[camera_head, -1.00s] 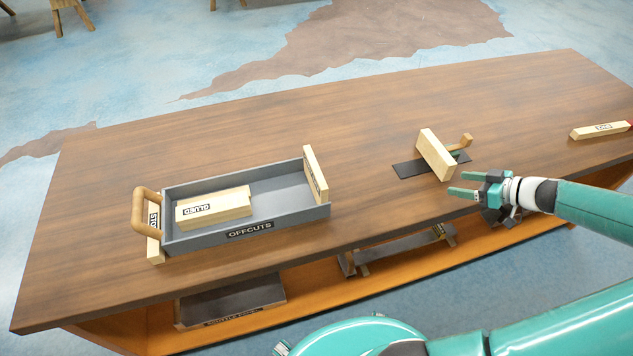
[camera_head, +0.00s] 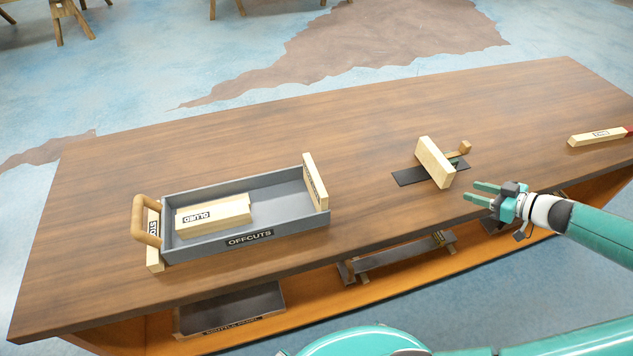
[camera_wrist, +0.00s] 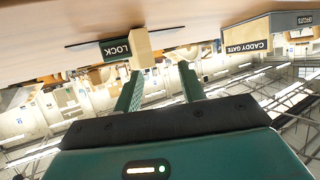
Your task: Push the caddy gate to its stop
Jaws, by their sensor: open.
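The caddy gate (camera_head: 316,181) is a pale upright board at the right end of the grey offcuts caddy (camera_head: 247,238). Its "CADDY GATE" label (camera_wrist: 245,39) shows in the wrist view, where the table is at the top. A pale block (camera_head: 435,162) stands on a dark strip (camera_head: 408,176) right of the caddy. In the wrist view a green part marked LOCK (camera_wrist: 115,49) is beside a pale block (camera_wrist: 141,48). My gripper (camera_head: 471,192) is open and empty, at the table's front edge, right of the block and apart from it and the gate.
A block marked GLUED (camera_head: 213,213) lies in the caddy. A stop block (camera_head: 154,256) and a wooden handle (camera_head: 146,219) are at its left end. A pale bar with a red end (camera_head: 598,137) lies far right. The tabletop between gate and dark strip is clear.

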